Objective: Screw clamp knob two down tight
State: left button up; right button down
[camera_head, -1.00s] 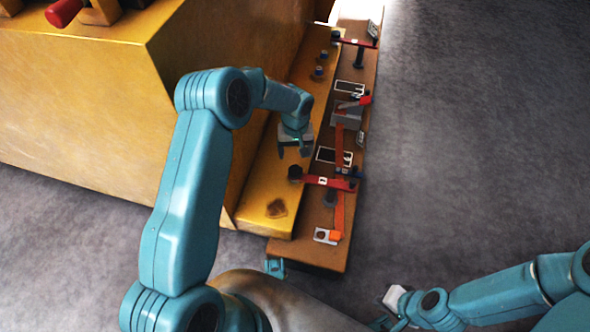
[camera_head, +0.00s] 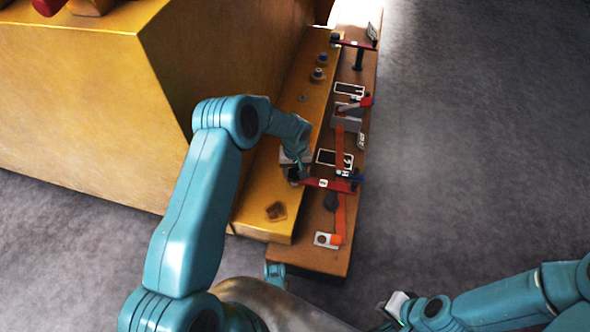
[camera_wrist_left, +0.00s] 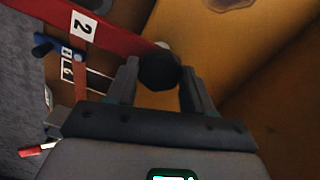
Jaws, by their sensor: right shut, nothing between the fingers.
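The red clamp arm (camera_head: 330,184) lies across the brown board, and its label "2" (camera_wrist_left: 82,26) shows in the left wrist view. Its dark round knob (camera_wrist_left: 159,70) is at the end over the yellow ledge. My left gripper (camera_head: 297,177) is at this knob. In the left wrist view the fingers (camera_wrist_left: 160,82) are apart, one on each side of the knob; I cannot see firm contact. In the head view the gripper partly hides the knob. My right gripper (camera_head: 390,318) is shut and empty, low in the head view, away from the board.
Blue-topped studs (camera_head: 318,74) stand on the yellow ledge (camera_head: 262,228). Another red clamp (camera_head: 357,44) is at the board's far end. A grey block with a red handle (camera_head: 350,112) and black-and-white plates (camera_head: 335,158) lie on the board. A large yellow casting (camera_head: 100,110) rises at left.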

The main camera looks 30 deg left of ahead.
pick_arm(q)
jog(key=shift+c, duration=1)
jog(key=shift+m, duration=0.3)
jog(key=shift+f+m+b, duration=0.1)
jog(key=shift+m+b, duration=0.4)
jog(key=shift+m, duration=0.4)
jog(key=m, duration=0.2)
jog(key=shift+m+b, duration=0.4)
jog(key=m, duration=0.3)
jog(key=shift+m+b, duration=0.3)
jog(key=shift+a+m, duration=0.1)
jog(key=shift+m, duration=1.5)
jog(key=shift+w+m, duration=0.1)
jog(key=shift+m, duration=0.2)
